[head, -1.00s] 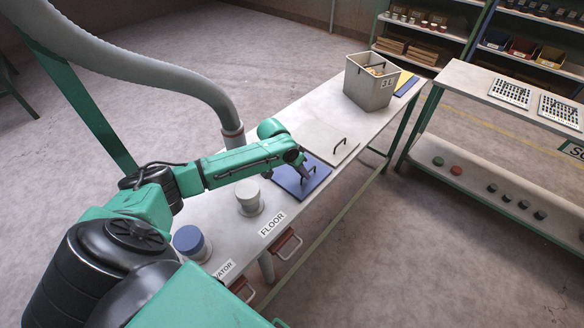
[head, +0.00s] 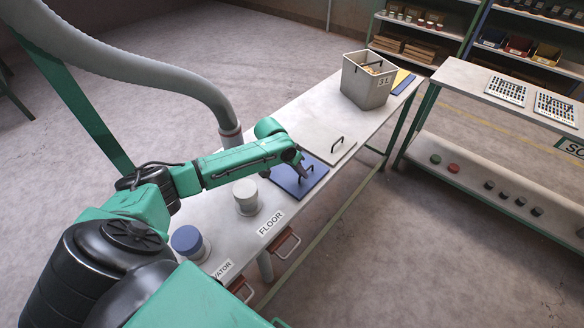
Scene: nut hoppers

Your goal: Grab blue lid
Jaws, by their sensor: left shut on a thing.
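The blue lid (head: 312,183) is a flat square plate with a dark handle, at the front edge of the white bench in the middle of the head view. My left gripper (head: 303,172) reaches it from the left and is shut on the lid's handle. The gripper partly hides the handle and the lid's far left part. The lid looks flat and level; I cannot tell whether it touches the bench. My right gripper is not in view.
A white lid (head: 322,143) with a dark handle lies just behind the blue lid. A grey bin (head: 367,83) stands at the bench's far end. A white-topped canister (head: 246,196) and a blue-topped one (head: 187,242) stand nearer. Another bench (head: 470,80) is at right.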

